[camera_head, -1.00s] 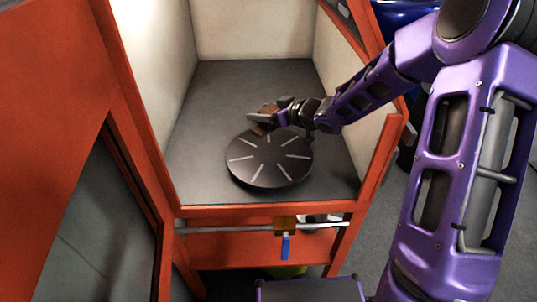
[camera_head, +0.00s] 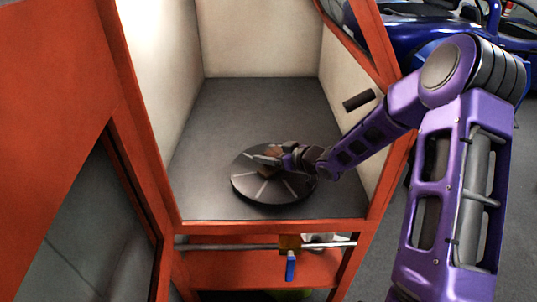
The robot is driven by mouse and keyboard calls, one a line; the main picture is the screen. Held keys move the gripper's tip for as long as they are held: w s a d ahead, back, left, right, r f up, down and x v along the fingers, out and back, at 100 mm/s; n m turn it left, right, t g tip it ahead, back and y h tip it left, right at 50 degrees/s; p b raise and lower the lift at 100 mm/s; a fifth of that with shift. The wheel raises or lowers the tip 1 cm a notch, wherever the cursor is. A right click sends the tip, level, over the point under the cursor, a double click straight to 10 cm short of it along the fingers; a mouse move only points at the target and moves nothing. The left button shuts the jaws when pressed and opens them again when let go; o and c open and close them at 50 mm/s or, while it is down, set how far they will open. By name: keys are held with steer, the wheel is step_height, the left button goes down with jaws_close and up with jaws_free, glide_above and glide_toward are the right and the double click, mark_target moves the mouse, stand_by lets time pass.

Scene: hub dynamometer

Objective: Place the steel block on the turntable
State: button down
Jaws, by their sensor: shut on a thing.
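The turntable (camera_head: 250,187) is a dark round disc with pale radial lines, lying on the grey floor of the orange-framed cabinet. My gripper (camera_head: 267,162) reaches in from the right and is over the turntable's upper middle part. It is shut on the steel block (camera_head: 270,170), a small piece that looks brownish and shaded, partly hidden by the fingers. The block is low over the disc; I cannot tell whether it touches the surface.
The cabinet has pale side walls (camera_head: 165,75) and a back wall (camera_head: 260,38). Its grey floor (camera_head: 255,105) is clear behind the turntable. An orange front edge (camera_head: 275,227) and a right post (camera_head: 385,180) border the opening. A silver rail (camera_head: 220,245) runs below.

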jaws_free()
steer(key=shift+f, duration=0.15)
steer(key=shift+d+r, duration=0.1)
steer(key=shift+r, duration=0.2)
steer(key=p+v, duration=0.2)
steer(key=v, duration=0.9)
steer(key=shift+s+d+r, duration=0.1)
steer(key=shift+s+d, duration=0.2)
